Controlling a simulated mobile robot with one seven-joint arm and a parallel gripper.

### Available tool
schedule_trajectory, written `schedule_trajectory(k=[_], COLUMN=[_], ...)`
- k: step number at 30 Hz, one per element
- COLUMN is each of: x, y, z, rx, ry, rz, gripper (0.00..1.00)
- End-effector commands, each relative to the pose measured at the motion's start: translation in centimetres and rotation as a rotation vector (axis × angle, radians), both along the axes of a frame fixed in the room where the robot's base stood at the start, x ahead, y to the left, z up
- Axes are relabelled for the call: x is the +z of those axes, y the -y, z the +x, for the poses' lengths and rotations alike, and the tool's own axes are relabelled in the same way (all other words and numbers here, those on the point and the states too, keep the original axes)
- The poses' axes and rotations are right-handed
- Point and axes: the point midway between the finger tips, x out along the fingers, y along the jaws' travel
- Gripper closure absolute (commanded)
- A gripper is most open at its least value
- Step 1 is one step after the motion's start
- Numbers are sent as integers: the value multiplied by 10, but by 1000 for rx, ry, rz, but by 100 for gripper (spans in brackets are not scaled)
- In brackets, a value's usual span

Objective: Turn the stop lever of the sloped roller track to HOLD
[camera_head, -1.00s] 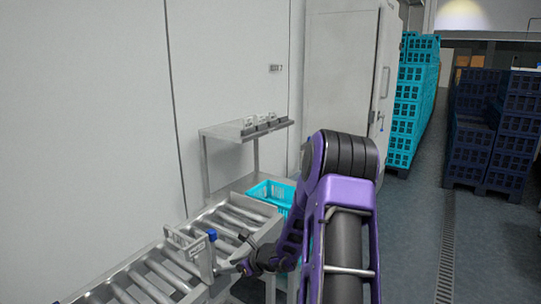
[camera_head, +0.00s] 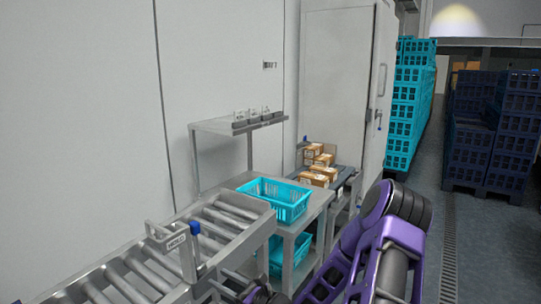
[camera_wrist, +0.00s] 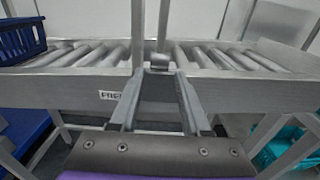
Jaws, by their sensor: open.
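The sloped roller track (camera_head: 150,272) runs up from the lower left in the head view. A stop frame stands across it, with a small lettered plate (camera_head: 177,242) too small to read surely. The stop lever's blue knob (camera_head: 195,228) is at the top of an upright grey piece on the track's near side. In the wrist view, the side rail (camera_wrist: 245,92) carries a label (camera_wrist: 111,95) that seems to read FREE. My gripper (camera_wrist: 160,88) is open, its fingers spread before the rail, below a small metal piece (camera_wrist: 160,62). I see nothing between the fingers. The blue knob is not visible there.
A turquoise crate (camera_head: 290,208) sits on a stand beyond the track, another below. Cartons (camera_head: 318,178) lie on a farther surface. Crate stacks (camera_head: 412,110) stand at the back right. Open floor lies right of my arm.

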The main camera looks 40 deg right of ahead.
Motion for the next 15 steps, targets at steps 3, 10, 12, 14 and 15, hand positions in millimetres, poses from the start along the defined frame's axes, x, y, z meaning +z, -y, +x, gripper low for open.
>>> schedule_trajectory(k=[3,10,12,14,15], x=[-1,-1,-1,-1,-1], y=[2,18,23,27,30], z=[-13,-57,-70,-82,-89], rx=[-3,-3,-3,-3,-3], ry=[15,13,13,13,13], rz=[5,6,5,5,5], gripper=[53,53,53,53,53])
